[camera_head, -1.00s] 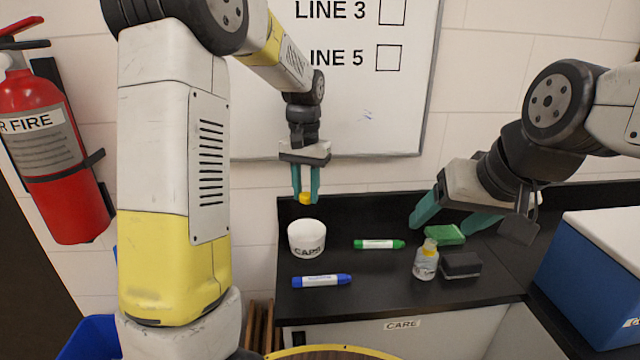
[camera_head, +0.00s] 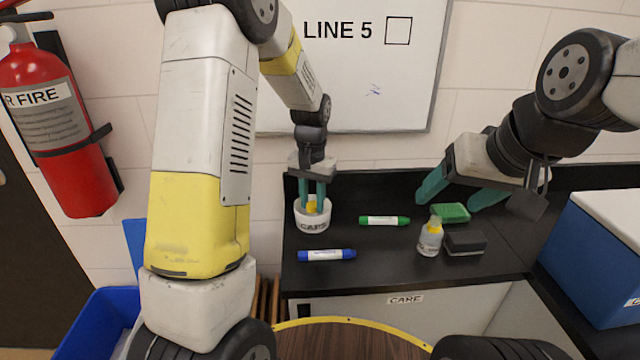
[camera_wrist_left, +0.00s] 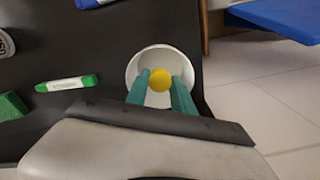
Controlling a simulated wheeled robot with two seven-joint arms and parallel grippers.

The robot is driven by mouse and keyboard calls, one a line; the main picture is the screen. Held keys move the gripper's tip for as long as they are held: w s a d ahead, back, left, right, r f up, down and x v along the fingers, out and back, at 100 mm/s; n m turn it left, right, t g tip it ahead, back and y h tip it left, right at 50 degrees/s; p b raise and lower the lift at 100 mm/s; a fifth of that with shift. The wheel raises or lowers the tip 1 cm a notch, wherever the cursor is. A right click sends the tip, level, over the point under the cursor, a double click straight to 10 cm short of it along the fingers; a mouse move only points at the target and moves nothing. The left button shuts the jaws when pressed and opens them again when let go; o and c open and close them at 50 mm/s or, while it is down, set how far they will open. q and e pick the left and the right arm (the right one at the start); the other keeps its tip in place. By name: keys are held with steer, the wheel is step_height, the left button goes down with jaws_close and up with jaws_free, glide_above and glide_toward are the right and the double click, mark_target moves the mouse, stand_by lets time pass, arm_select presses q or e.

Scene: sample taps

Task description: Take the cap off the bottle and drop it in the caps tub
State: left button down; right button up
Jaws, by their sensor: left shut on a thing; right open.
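The yellow cap (camera_wrist_left: 160,80) is held between the teal fingers of my left gripper (camera_head: 313,203). In the left wrist view the cap and fingertips show inside the rim of the white caps tub (camera_wrist_left: 136,66). The tub (camera_head: 312,224) stands at the left of the black counter, and the cap (camera_head: 311,205) is at its mouth. The bottle (camera_head: 430,240) stands upright on the counter, its neck showing yellow. My right gripper (camera_head: 448,200) is open, above and behind the bottle, and holds nothing.
A green marker (camera_head: 384,221) and a blue marker (camera_head: 327,255) lie on the counter. A green sponge (camera_head: 452,212) and a dark eraser-like block (camera_head: 465,242) are beside the bottle. A blue cooler box (camera_head: 600,255) stands at the right.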

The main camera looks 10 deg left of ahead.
mark_target(313, 204)
arm_select(q)
steer(key=shift+f, duration=0.25)
steer(key=c, duration=1)
jaws_free()
step_height(313, 204, up, 6)
steer(key=shift+r, duration=0.55)
